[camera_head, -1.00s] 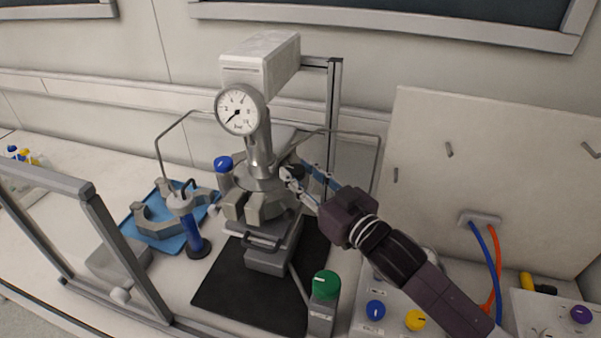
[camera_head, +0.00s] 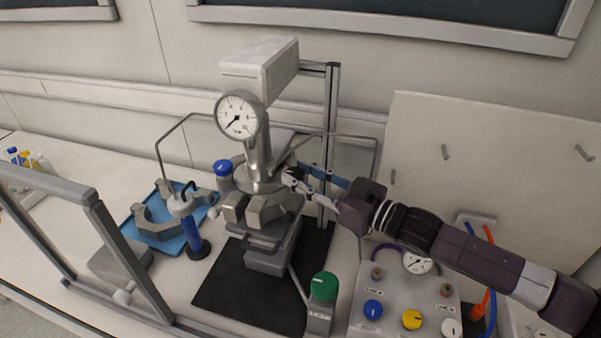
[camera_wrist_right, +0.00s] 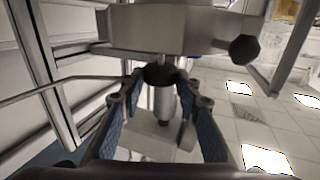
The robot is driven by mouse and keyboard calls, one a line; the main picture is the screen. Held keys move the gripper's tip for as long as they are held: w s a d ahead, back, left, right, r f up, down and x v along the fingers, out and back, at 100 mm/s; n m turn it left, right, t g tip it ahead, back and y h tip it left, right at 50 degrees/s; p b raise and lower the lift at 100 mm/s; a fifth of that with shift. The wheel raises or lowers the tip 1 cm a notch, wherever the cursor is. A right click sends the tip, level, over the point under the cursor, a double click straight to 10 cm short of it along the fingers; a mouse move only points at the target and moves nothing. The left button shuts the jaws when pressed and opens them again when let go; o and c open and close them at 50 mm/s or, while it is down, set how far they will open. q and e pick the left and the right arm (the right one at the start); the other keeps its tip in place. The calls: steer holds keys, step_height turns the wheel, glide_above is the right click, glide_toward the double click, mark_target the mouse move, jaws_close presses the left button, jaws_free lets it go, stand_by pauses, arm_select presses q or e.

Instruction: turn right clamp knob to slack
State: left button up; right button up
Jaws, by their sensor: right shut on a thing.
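The pressure reactor with its round gauge (camera_head: 241,116) stands upright at the middle of the bench. A grey split clamp (camera_head: 268,210) sits around its vessel, below the head. My right gripper (camera_head: 292,176) reaches in from the right to the clamp's right side. In the right wrist view, the two blue-padded fingers of my right gripper (camera_wrist_right: 161,90) stand either side of a dark knob (camera_wrist_right: 160,73) and are shut on it. The knob is mostly hidden by the fingers in the head view. Another dark knob (camera_wrist_right: 243,48) shows at the right in the wrist view. My left gripper is out of view.
A blue tray (camera_head: 186,239) with grey clamp parts lies left of the reactor. A green-knobbed post (camera_head: 322,287) stands in front of it. A control box (camera_head: 390,299) with several knobs is at right. A dark frame (camera_head: 128,254) crosses the front left.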

steer(key=shift+w+d+r+n+g+y+p, duration=0.1)
steer(key=shift+w+n+g+y+p, duration=0.05)
steer(key=shift+n+g+y, duration=0.55)
steer(key=shift+w+r+n+g+y+p, duration=0.15)
steer(key=shift+n+g+y, duration=0.25)
steer(key=shift+n+g, duration=0.45)
steer(key=shift+f+n+g+y, duration=0.25)
steer(key=shift+n+g, duration=0.2)
steer(key=shift+g, duration=0.6)
steer(key=shift+w+n+g+y+b, duration=0.15)
steer(key=shift+n+g+y+b, duration=0.15)
steer(key=shift+g+b, duration=0.3)
steer(key=n+g+b, duration=0.1)
steer(key=g+b, duration=0.1)
steer(key=n+g+b, duration=0.2)
steer(key=g+b, duration=0.1)
steer(key=shift+w+f+y+b, duration=0.2)
steer(key=shift+y+b, duration=0.05)
steer(key=shift+b, duration=0.1)
steer(key=shift+r+n+g+b, duration=0.25)
steer(key=shift+n+g+b, duration=0.55)
steer(key=shift+b, duration=0.4)
steer(key=shift+r, duration=0.1)
steer(key=o, duration=0.8)
steer(key=shift+c, duration=0.2)
steer(key=o, duration=0.4)
